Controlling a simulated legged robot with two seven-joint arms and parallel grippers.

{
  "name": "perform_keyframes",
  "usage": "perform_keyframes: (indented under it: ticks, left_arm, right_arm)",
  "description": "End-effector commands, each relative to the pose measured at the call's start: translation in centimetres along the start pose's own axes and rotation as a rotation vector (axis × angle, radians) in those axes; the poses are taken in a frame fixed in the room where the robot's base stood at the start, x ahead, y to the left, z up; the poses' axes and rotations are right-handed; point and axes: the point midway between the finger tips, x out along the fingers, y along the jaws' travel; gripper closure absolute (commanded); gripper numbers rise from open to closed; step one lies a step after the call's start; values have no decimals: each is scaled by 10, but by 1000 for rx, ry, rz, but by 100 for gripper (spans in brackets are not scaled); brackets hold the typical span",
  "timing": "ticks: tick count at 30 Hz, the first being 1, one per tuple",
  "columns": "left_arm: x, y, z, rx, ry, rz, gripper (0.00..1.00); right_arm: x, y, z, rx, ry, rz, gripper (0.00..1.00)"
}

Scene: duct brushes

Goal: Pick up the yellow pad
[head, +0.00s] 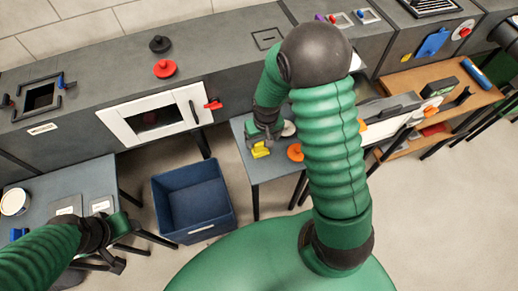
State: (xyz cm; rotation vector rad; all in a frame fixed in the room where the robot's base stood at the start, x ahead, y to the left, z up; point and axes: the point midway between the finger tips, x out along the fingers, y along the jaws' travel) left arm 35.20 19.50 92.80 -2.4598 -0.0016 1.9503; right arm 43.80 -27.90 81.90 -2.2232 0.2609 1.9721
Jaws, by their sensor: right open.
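The yellow pad (260,150) lies on the small grey table (267,172) near its left edge. My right gripper (261,138) is open and points down just above and behind the pad, very close to it. I cannot tell whether the fingers touch the pad. The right arm arches over the table and hides part of its right side. My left gripper (121,243) is low at the left, by the front edge of the left table, far from the pad. Whether it is open or shut is unclear.
An orange disc (295,152) and a pale round item (288,129) lie near the pad. A blue bin (193,200) stands on the floor left of the table. A grey duct (215,60) runs behind. A wooden shelf (445,85) is at right. Floor at lower right is clear.

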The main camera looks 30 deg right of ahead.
Motion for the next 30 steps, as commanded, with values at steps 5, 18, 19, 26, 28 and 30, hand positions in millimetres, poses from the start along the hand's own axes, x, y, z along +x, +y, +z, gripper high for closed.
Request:
perform_keyframes:
  ticks: [5, 18, 19, 26, 28, 30]
  left_arm:
    - [2, 0, 0, 0, 0, 0, 46]
    - [5, 0, 1, -1, 0, 0, 46]
    - [5, 0, 1, -1, 0, 0, 46]
    - [5, 0, 1, -1, 0, 0, 46]
    - [5, 0, 1, 0, 0, 0, 46]
    - [5, 0, 1, -1, 0, 0, 46]
  right_arm:
    - [20, -2, 0, -1, 0, 0, 20]
    - [68, -6, -1, 0, 2, 2, 20]
    - [67, -6, -1, 0, 2, 2, 20]
    - [67, -6, -1, 0, 1, 2, 44]
    - [67, -6, -1, 0, 1, 2, 53]
    - [67, -6, -1, 0, 0, 2, 62]
